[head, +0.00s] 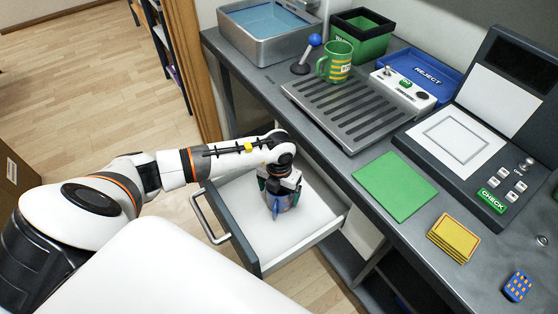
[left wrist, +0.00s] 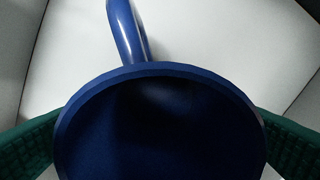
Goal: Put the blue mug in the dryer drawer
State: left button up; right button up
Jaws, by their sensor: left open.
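The blue mug (head: 276,208) stands upright inside the open dryer drawer (head: 238,232), on its white floor. My left gripper (head: 280,187) is over the mug from above, with its fingers on either side of it. In the left wrist view the mug's rim (left wrist: 150,70) and handle (left wrist: 125,30) show, the handle pointing to the top. The green finger pads flank the rim and the jaws are open. Much of the mug is hidden by the gripper in the head view. My right gripper is not in view.
A green and yellow mug (head: 335,65) stands on a slotted drain tray (head: 345,108). A sink basin (head: 262,45), a green bin (head: 362,45), a blue reject tray (head: 425,72), a green mat (head: 395,185) and a check device (head: 460,140) are on the counter. The drawer's handle (head: 204,222) sticks out.

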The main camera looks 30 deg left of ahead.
pick_arm(q)
notch_tip(320, 180, up, 12)
jog(key=shift+r, duration=0.2)
dwell(0.4)
